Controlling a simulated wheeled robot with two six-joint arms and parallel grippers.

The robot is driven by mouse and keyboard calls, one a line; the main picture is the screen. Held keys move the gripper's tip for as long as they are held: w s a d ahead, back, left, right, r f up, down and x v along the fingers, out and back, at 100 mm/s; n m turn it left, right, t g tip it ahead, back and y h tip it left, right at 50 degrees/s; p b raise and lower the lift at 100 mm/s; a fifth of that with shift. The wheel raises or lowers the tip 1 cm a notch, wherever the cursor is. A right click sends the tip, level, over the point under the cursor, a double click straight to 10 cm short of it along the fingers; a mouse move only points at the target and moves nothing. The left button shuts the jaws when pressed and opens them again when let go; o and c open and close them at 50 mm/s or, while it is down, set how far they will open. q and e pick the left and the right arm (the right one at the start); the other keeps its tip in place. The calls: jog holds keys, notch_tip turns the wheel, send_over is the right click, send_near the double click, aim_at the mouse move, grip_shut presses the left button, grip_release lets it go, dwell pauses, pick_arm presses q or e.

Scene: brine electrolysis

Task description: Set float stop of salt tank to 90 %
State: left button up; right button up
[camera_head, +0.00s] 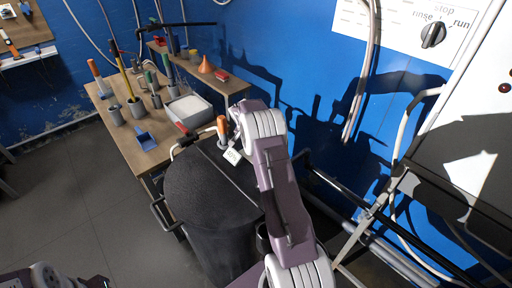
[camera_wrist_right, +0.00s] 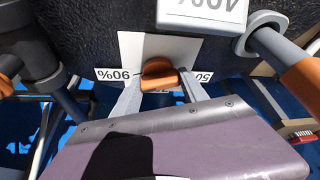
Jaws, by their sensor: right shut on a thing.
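The black salt tank (camera_head: 197,185) stands in the middle of the head view, with a lid split by a seam. In the right wrist view an orange float-stop knob (camera_wrist_right: 159,68) sits before a white scale plate (camera_wrist_right: 190,48). An upside-down 90 % mark (camera_wrist_right: 120,74) is at the knob's left and a 50 mark (camera_wrist_right: 203,77) at its right. I cannot tell exactly which mark the knob points to. My right gripper (camera_wrist_right: 160,88) is shut on the knob, one pale finger on each side. Its fingers are hidden in the head view. My left gripper is out of view.
An orange-handled fitting (camera_head: 222,127) and a white tag (camera_head: 233,156) are at the tank's back edge. A wooden bench (camera_head: 150,158) with cups, tools and a grey tray (camera_head: 188,108) stands behind. A rinse/run selector (camera_head: 433,35) is on the right wall. Grey floor is free at left.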

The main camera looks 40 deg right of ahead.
jog(key=shift+f, duration=0.1)
jog(key=o, duration=1.4)
jog(key=b+v, duration=0.1)
jog(key=v, duration=0.8)
jog(key=shift+a, duration=0.1)
